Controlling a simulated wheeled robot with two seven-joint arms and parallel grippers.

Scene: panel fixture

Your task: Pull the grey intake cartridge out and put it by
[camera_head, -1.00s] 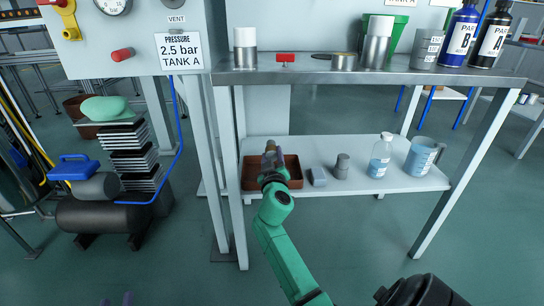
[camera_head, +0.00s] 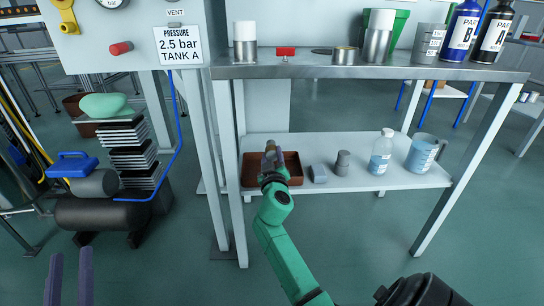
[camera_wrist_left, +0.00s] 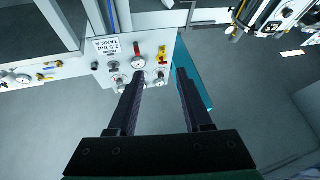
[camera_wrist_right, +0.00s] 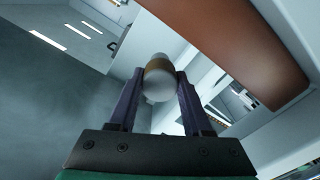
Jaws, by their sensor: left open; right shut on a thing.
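My right gripper (camera_head: 271,152) is shut on a grey cylindrical cartridge with a tan band (camera_wrist_right: 160,89), which sits between the fingertips in the right wrist view. In the head view this gripper overlaps the brown tray (camera_head: 244,171) on the lower shelf, and the cartridge is mostly hidden there. The tray's brown surface (camera_wrist_right: 235,40) shows to the upper right of the cartridge in the right wrist view. I cannot tell the height above the tray. My left gripper (camera_head: 71,252) is open and empty at the lower left, its fingers apart in the left wrist view (camera_wrist_left: 160,78).
The lower shelf (camera_head: 400,182) holds a grey-blue block (camera_head: 318,174), a small grey cylinder (camera_head: 342,164), a bottle (camera_head: 381,152) and a jug (camera_head: 422,153). A panel (camera_head: 140,25) and post stand left.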

